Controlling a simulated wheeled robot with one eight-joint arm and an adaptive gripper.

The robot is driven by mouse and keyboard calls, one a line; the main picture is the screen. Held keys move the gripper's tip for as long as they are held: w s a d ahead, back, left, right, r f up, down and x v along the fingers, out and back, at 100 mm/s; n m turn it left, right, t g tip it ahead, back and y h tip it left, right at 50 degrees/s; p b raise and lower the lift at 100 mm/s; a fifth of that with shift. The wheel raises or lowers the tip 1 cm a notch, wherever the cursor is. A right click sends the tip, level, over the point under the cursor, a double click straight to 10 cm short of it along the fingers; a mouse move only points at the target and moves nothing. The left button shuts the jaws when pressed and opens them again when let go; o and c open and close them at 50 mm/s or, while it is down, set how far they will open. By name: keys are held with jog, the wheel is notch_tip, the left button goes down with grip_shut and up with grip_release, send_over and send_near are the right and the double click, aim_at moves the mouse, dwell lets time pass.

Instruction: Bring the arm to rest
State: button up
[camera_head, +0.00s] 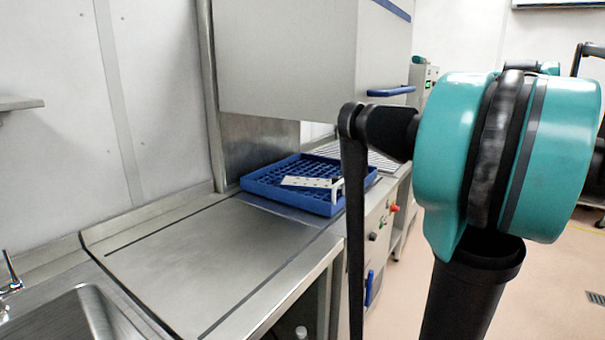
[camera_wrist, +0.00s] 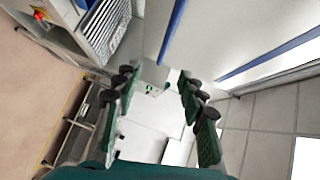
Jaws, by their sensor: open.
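My arm, teal and black, fills the right side of the head view, in front of the steel counter's right end. My gripper (camera_wrist: 158,120) shows in the wrist view with its two dark green fingers spread apart. Nothing is between the fingers, and they touch nothing that I can see. The gripper's fingertips cannot be made out in the head view.
A blue rack (camera_head: 262,187) holding a pale flat piece (camera_head: 305,182) sits on the steel counter (camera_head: 205,255) under a raised hood (camera_head: 290,60) with blue handles. A sink (camera_head: 75,318) is at the lower left. Floor (camera_head: 560,285) is open at right.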

jog(key=s+a+f+n+g+y, duration=0.1)
jog(key=s+a+f+n+g, duration=0.15)
jog(key=a+f, duration=0.65)
jog(key=s+a+f+n+g, duration=0.25)
jog(key=a+f, duration=0.25)
jog(key=f, duration=0.7)
jog(key=s+a+f+n+g+y, duration=0.1)
jog(key=s+a+f+n+g, duration=0.15)
jog(key=a+f, duration=0.6)
jog(key=s+f+n+g+h, duration=0.2)
jog(key=s+f+n, duration=0.1)
jog(key=s+f, duration=0.6)
jog(key=s+a+f+n+g+h, duration=0.1)
jog(key=s+f+n+g+h, duration=0.1)
jog(key=s+f, duration=0.8)
notch_tip(320, 180, down, 7)
jog(key=shift+s+r+n+h, duration=0.2)
jog(key=shift+s+n+h, duration=0.15)
jog(key=shift+n, duration=0.5)
